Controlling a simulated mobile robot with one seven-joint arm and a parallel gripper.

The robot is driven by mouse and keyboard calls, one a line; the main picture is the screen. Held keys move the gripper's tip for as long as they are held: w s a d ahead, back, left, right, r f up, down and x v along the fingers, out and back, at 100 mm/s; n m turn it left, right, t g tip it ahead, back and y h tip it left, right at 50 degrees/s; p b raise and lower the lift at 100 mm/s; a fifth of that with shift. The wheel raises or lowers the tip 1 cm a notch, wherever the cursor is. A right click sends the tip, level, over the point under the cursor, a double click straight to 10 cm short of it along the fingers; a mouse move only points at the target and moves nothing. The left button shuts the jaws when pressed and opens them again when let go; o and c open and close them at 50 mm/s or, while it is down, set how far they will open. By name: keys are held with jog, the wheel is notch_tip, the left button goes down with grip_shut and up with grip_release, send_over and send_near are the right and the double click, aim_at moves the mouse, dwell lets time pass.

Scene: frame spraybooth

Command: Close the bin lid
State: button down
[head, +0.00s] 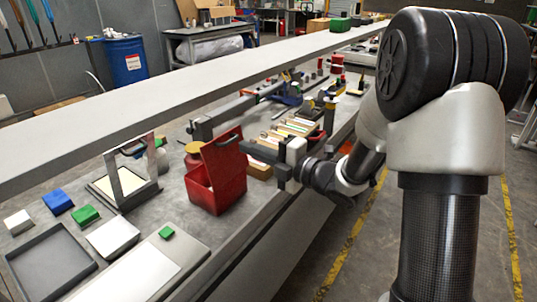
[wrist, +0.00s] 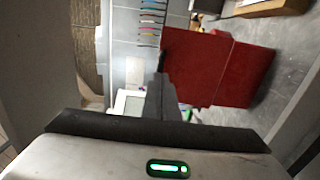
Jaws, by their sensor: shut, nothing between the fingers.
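The red bin (head: 216,190) stands on the grey bench. Its red lid (head: 222,158) is open, raised steeply above the box, with a dark strip near its top edge. In the wrist view, red panels of the bin and lid (wrist: 205,68) fill the upper right; I cannot clearly tell one from the other there. My gripper (head: 246,149) is shut and empty, its fingers pointing left at the lid's right edge. The fingers (wrist: 158,97) also show beside the red panel in the wrist view. Whether they touch the lid is unclear.
A metal frame stand (head: 128,172) is left of the bin. A dark tray (head: 50,264) and small coloured blocks lie at the front left. Wooden boxes with files (head: 290,132) stand behind my gripper. A long grey beam (head: 190,85) runs above the bench.

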jog(key=shift+x, duration=1.4)
